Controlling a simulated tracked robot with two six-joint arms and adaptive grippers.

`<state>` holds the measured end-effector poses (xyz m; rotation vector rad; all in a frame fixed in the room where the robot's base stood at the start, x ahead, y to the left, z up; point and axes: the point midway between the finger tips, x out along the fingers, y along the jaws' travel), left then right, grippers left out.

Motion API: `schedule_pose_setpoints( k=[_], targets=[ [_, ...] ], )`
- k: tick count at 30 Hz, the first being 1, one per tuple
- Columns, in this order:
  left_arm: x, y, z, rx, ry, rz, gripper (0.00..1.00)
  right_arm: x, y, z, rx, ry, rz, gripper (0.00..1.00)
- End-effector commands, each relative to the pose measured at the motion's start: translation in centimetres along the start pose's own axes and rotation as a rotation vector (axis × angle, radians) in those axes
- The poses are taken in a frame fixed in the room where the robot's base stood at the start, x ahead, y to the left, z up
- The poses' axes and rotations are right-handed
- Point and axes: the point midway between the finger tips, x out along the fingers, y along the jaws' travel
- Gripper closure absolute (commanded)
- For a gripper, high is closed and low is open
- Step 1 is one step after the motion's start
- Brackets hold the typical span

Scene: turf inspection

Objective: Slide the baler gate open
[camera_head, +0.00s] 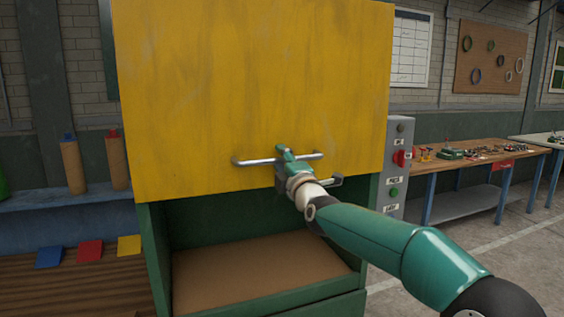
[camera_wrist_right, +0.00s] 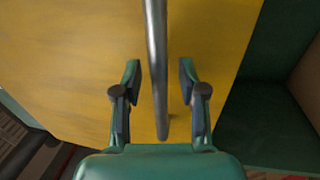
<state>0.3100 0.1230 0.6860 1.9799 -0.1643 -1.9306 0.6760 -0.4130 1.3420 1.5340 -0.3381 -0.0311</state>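The yellow baler gate (camera_head: 240,80) stands upright, with an open gap below its lower edge. A silver horizontal bar handle (camera_head: 252,161) is fixed near the gate's bottom. My right gripper (camera_head: 281,162) is at the middle of this handle. In the right wrist view, the handle (camera_wrist_right: 157,60) runs between the two spread fingers of the gripper (camera_wrist_right: 159,80), with a visible gap on each side. The gate (camera_wrist_right: 90,60) fills much of that view. My left gripper is in neither view.
Below the gate, the green baler frame (camera_head: 152,250) surrounds a chamber with a brown bottom (camera_head: 250,272). A grey control box (camera_head: 398,165) with buttons is on the right. A workbench (camera_head: 470,163) with small items stands farther right. A blue shelf (camera_head: 85,200) is at left.

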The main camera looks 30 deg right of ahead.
Motion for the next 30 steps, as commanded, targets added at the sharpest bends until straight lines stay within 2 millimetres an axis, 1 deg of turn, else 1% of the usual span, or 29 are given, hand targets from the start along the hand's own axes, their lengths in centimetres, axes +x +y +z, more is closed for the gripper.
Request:
schedule_pose_setpoints(
  k=[8,11,14,17,24,30],
  targets=[
    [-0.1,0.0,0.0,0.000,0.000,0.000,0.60,-0.2,0.0,0.0,0.000,0.001,-0.001,0.59],
    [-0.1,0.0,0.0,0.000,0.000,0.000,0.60,-0.7,0.0,0.0,0.000,0.001,-0.001,0.59],
    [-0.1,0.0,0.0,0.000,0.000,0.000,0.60,-1.7,0.0,0.0,0.000,0.001,-0.002,0.59],
    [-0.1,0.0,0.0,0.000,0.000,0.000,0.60,-3.2,0.0,0.0,0.000,0.001,-0.001,0.59],
    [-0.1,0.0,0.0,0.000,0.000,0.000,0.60,-7.7,0.0,0.0,0.000,0.001,-0.001,0.59],
    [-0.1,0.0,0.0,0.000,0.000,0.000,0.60,-10.7,-0.1,0.0,0.000,0.001,-0.001,0.59]
  ],
)
